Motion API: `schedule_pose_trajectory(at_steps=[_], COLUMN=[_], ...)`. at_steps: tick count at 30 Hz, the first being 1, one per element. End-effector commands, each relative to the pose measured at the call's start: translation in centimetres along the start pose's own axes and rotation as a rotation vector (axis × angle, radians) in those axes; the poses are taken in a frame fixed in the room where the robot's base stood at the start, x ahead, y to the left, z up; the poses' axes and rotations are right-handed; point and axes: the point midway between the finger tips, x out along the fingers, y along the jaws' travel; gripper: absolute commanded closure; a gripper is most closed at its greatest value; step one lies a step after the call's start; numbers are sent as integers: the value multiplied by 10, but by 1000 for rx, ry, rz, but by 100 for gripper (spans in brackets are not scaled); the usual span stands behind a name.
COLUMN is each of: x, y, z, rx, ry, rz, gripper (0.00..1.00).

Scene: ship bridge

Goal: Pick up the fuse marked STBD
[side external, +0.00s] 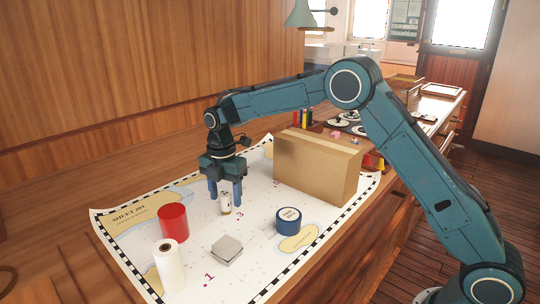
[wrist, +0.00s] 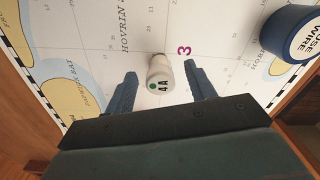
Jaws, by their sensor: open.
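A small pale fuse (side external: 226,207) stands on the chart, partly hidden by my fingers in the side view. In the wrist view the fuse (wrist: 159,76) shows a green dot and the mark 4A; I cannot read STBD on it. My gripper (side external: 225,201) is open and points down over the chart. Its fingers stand on either side of the fuse. In the wrist view my gripper (wrist: 160,72) shows a gap between each finger and the fuse.
The chart (side external: 135,235) carries a red cylinder (side external: 173,223), a white roll (side external: 169,268), a grey block (side external: 227,250) and a blue spool (side external: 288,222) marked FUSE WIRE. A tan box (side external: 315,170) stands behind, to the right. A wooden wall (side external: 110,80) rises behind.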

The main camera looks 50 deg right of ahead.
Motion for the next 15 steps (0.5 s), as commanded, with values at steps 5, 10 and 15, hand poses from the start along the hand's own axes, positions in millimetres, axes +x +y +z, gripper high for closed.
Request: schedule_pose_trajectory(at_steps=[5,10,15], x=[18,22,22], y=[0,0,0], z=[0,0,0], rx=[0,0,0], ry=[0,0,0], rz=[-2,0,0], gripper=[45,45,45])
